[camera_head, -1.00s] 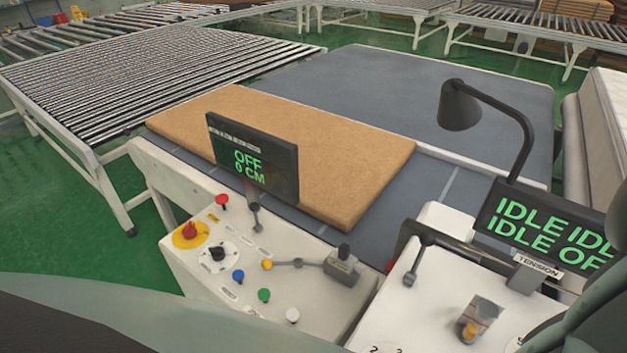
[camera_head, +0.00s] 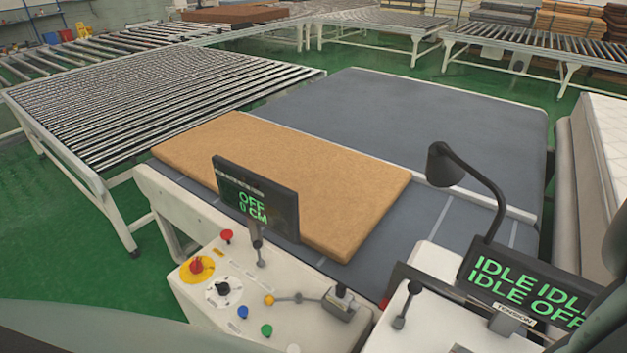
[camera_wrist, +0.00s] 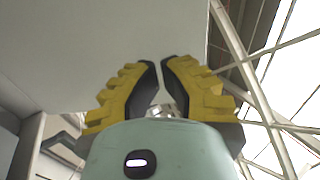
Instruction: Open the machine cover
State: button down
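No part that I can clearly tell to be the machine cover shows. The machine's white control console (camera_head: 190,282) is at the bottom centre of the head view, with a second white panel (camera_head: 385,335) to its right. My gripper (camera_wrist: 159,62) shows only in the wrist view. Its yellow and black fingers point upward with their tips almost together, and nothing shows between them. A large pale flat surface (camera_wrist: 80,40) fills the upper left of that view, behind the fingers. I cannot tell whether it is the cover or whether the gripper touches it.
A brown slab (camera_head: 280,175) lies on the grey bed (camera_head: 400,115). A screen reading OFF (camera_head: 256,197) and one reading IDLE (camera_head: 525,285) stand over the consoles, beside a black lamp (camera_head: 445,165). A roller conveyor (camera_head: 150,100) is at left. Green floor (camera_head: 85,240) is clear at lower left.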

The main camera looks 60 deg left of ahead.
jog(key=shift+p+x, duration=1.05)
jog(key=shift+x, duration=1.1)
jog(key=shift+a+r, duration=0.1)
